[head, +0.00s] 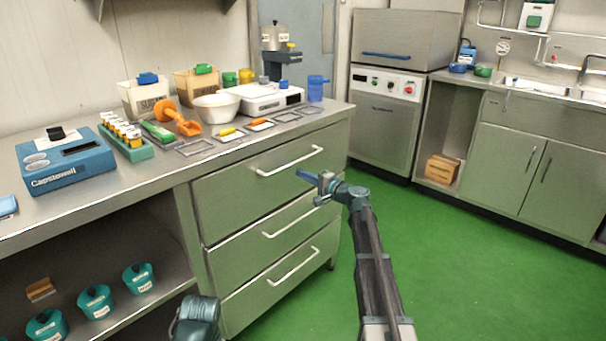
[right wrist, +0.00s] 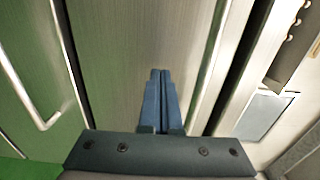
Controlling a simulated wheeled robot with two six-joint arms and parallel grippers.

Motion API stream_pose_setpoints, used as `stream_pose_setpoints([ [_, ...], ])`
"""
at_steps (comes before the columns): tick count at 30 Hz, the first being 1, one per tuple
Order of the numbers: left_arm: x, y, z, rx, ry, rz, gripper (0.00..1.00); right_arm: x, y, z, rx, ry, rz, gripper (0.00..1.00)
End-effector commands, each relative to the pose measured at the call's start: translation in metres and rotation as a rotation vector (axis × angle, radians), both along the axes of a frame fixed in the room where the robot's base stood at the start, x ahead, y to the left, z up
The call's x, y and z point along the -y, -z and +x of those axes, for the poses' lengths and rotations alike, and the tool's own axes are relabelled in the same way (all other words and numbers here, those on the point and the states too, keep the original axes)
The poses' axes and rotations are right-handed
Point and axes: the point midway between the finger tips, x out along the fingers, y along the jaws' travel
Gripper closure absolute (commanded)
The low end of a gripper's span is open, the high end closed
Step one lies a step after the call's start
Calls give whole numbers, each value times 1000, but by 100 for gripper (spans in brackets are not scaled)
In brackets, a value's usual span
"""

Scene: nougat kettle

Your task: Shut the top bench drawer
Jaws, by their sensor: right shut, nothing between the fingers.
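The top bench drawer (head: 228,190) is the uppermost of three grey drawers, with a pale bar handle (head: 290,162). In the head view its front lies close under the worktop edge, and I cannot tell how far it stands out. In the right wrist view the drawer front (right wrist: 120,45) fills the middle, with a dark strip between it and the worktop. My right gripper (head: 308,177) is shut and empty, its blue fingers (right wrist: 160,75) pointing at the drawer front, just below the handle's right end. I cannot tell whether they touch. My left gripper's fingers are not visible.
The worktop (head: 130,178) carries a blue Capstowell device (head: 66,162), a white bowl (head: 215,107), an orange scoop (head: 178,122) and several small trays. The middle drawer handle (head: 288,222) and bottom drawer handle (head: 293,267) stick out below. Green floor (head: 460,270) is clear at the right.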

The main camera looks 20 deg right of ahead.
Motion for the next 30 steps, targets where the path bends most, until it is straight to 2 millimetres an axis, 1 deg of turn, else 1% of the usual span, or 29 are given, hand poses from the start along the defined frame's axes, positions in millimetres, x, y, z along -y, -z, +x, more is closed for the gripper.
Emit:
stream_pose_setpoints([
  [1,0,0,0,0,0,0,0,-1,0,-13,0,0,-1,100],
  [6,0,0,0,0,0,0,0,18,1,-49,-1,1,-3,100],
  [9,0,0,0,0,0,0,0,28,1,-67,-1,1,-3,100],
  [13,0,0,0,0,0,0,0,37,1,-84,-1,1,-4,100],
  [19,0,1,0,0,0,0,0,45,1,-98,-1,0,-4,100],
  [30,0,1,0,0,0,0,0,46,1,-101,-2,-3,-5,100],
])
